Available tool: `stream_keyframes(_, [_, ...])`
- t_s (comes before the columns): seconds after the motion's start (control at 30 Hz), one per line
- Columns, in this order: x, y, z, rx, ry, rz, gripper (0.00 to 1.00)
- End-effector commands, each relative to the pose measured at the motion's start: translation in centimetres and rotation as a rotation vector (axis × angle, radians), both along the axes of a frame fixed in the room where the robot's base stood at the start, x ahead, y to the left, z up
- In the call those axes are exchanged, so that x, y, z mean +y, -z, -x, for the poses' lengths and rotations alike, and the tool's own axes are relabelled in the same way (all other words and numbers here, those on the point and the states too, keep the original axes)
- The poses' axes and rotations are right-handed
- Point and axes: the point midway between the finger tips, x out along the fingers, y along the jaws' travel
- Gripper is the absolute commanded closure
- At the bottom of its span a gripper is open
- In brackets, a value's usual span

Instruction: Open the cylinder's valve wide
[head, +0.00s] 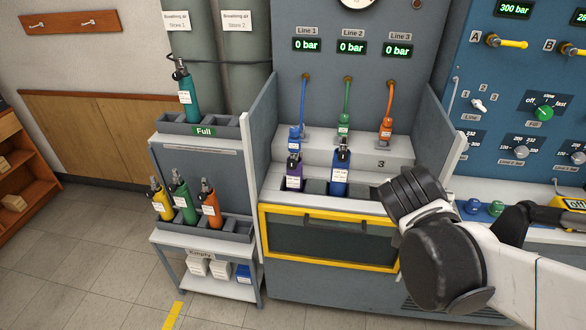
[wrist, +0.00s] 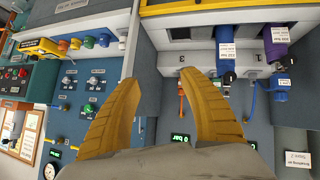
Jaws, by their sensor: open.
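In the head view a purple cylinder (head: 293,178) and a blue cylinder (head: 340,178) stand in the bench slots below Line 1 and Line 2. In the wrist view, which is upside down, the purple cylinder (wrist: 275,42) and blue cylinder (wrist: 227,28) show at upper right, with a black valve knob (wrist: 229,78) at the blue one's end. My gripper (wrist: 160,95) is open and empty, its tan fingers wide apart. It is beside the bench's side divider, apart from both cylinders. In the head view my arm hides slot 3, and I cannot make out the fingers.
Blue, green and orange hoses (head: 388,100) hang behind the slots. A yellow-framed drawer front (head: 328,240) is below. The grey divider (head: 446,140) separates the bench from the blue fill panel (head: 515,90). Racks at left hold a teal (head: 186,98) and several other cylinders.

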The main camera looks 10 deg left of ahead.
Motion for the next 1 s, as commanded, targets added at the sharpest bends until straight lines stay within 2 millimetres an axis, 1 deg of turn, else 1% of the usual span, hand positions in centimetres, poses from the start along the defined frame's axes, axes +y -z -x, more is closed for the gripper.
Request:
stream_keyframes(0.03, [2.0, 1.0, -2.1, -0.044, -0.013, 0.021, 0.49])
stream_keyframes(0.07, [3.1, 1.3, -3.2, -0.073, -0.018, 0.031, 0.49])
stream_keyframes(0.1, [4.6, 1.9, -4.6, -0.116, -0.026, 0.043, 0.49])
stream_keyframes(0.17, [7.1, 2.7, -6.4, -0.180, -0.041, 0.058, 0.49])
stream_keyframes(0.2, [8.9, 3.4, -7.4, -0.224, -0.053, 0.064, 0.49])
stream_keyframes(0.27, [11.9, 4.5, -8.6, -0.293, -0.078, 0.070, 0.49])
stream_keyframes(0.3, [14.0, 5.4, -9.2, -0.339, -0.097, 0.071, 0.49])
stream_keyframes(0.37, [17.0, 6.7, -9.8, -0.407, -0.126, 0.067, 0.49])
stream_keyframes(0.4, [19.0, 7.6, -9.9, -0.451, -0.148, 0.064, 0.49])
stream_keyframes(0.5, [23.4, 9.7, -9.6, -0.547, -0.202, 0.047, 0.49])
stream_keyframes(0.6, [26.6, 11.4, -8.8, -0.618, -0.246, 0.029, 0.49])
stream_keyframes(0.7, [28.5, 12.3, -8.1, -0.660, -0.276, 0.016, 0.49])
stream_keyframes(0.83, [29.2, 12.6, -8.2, -0.681, -0.288, 0.010, 0.49])
stream_keyframes(0.93, [29.2, 12.4, -9.3, -0.681, -0.286, 0.010, 0.49])
stream_keyframes(1.0, [29.2, 12.3, -10.7, -0.681, -0.285, 0.010, 0.49])
